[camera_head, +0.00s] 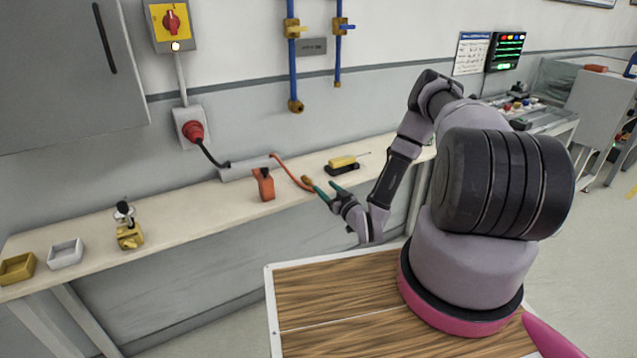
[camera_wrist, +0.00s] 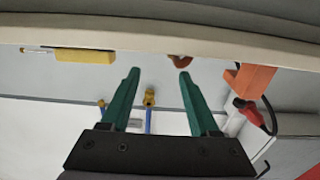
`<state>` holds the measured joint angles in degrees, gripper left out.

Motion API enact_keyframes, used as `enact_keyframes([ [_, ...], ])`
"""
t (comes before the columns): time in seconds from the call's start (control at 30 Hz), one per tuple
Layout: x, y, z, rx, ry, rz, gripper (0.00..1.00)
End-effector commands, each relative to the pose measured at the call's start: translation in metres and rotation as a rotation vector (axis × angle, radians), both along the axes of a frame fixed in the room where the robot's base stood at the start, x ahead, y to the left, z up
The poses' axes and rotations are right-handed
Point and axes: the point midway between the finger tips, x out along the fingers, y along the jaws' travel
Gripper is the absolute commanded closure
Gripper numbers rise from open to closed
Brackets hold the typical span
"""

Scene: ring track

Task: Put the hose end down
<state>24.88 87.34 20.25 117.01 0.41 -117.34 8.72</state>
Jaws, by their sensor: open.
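The orange hose (camera_head: 290,172) runs from the back of the bench to its brass-coloured hose end (camera_head: 306,181), which appears to rest on the bench top. In the wrist view the hose end (camera_wrist: 180,61) shows just beyond the right fingertip. My gripper (camera_head: 325,188) has green fingers spread apart above the front part of the bench, right beside the hose end. In the wrist view my gripper (camera_wrist: 159,73) has nothing between its fingers. Whether a finger touches the hose end cannot be told.
The long bench (camera_head: 185,213) also holds an orange block-like stand (camera_head: 264,185), a yellow tool on a black base (camera_head: 343,163), a brass fitting (camera_head: 129,235) and small trays (camera_head: 66,253). A grey box (camera_head: 248,168) lies along the wall. Bare bench lies left of the orange stand.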

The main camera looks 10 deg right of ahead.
Motion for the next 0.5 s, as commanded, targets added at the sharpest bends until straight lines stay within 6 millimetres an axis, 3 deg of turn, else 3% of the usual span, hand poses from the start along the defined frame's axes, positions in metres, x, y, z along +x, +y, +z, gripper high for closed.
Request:
enact_keyframes([
  [0.1, -0.013, -0.005, -0.001, 0.001, 0.003, -0.001, 0.38],
  [0.3, -0.02, -0.007, 0.0, 0.0, 0.0, 0.0, 0.38],
  [0.5, -0.002, -0.014, 0.015, -0.024, 0.033, 0.009, 0.38],
])
